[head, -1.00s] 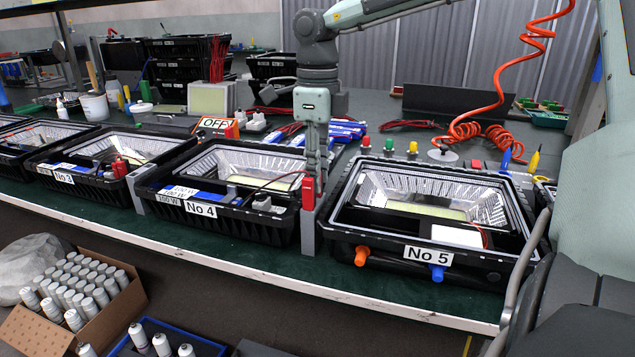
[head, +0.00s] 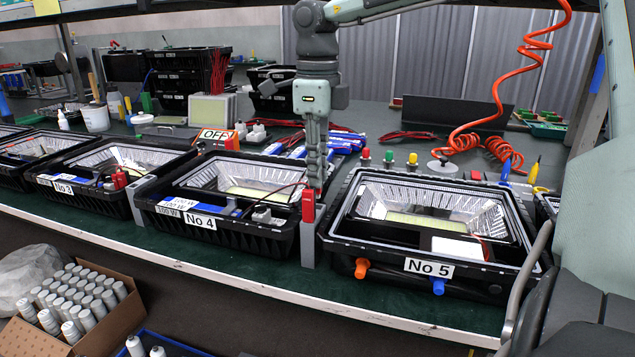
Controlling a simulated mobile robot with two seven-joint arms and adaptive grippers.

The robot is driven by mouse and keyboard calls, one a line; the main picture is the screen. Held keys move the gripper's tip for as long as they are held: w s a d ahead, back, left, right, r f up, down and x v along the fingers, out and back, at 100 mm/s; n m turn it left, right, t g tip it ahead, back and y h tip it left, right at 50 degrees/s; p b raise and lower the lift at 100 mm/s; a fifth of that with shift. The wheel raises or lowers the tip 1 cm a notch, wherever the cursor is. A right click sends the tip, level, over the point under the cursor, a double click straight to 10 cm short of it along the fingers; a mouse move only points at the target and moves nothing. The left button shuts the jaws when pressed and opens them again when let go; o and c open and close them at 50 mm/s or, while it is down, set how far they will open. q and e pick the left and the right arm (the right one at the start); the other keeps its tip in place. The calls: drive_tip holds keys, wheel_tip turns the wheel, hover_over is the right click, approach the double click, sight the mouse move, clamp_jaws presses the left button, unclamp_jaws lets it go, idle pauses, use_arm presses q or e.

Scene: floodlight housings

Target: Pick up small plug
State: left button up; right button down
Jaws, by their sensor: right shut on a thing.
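My right gripper (head: 317,180) hangs down from the top of the head view, between the housing marked No 4 (head: 220,228) and the housing marked No 5 (head: 385,270). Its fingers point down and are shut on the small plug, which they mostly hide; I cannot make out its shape. The fingertips are just above or behind a red part (head: 308,206) on a grey upright post (head: 308,243). I cannot tell whether they touch it. My left gripper is not in view.
Red, green and yellow knobs (head: 388,158) stand behind No 5. An orange coiled hose (head: 497,85) hangs at the right. Blue-and-white packs (head: 300,150) and red cables lie behind No 4. A carton of bottles (head: 110,325) is below the table's front edge.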

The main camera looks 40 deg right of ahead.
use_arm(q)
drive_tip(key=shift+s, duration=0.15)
use_arm(e)
drive_tip(key=w+a+r, duration=0.7)
drive_tip(key=w+r, duration=0.1)
drive_tip(key=w, duration=0.1)
drive_tip(key=shift+w, duration=0.25)
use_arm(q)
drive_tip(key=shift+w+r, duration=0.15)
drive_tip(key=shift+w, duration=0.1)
use_arm(e)
drive_tip(key=shift+d, duration=0.1)
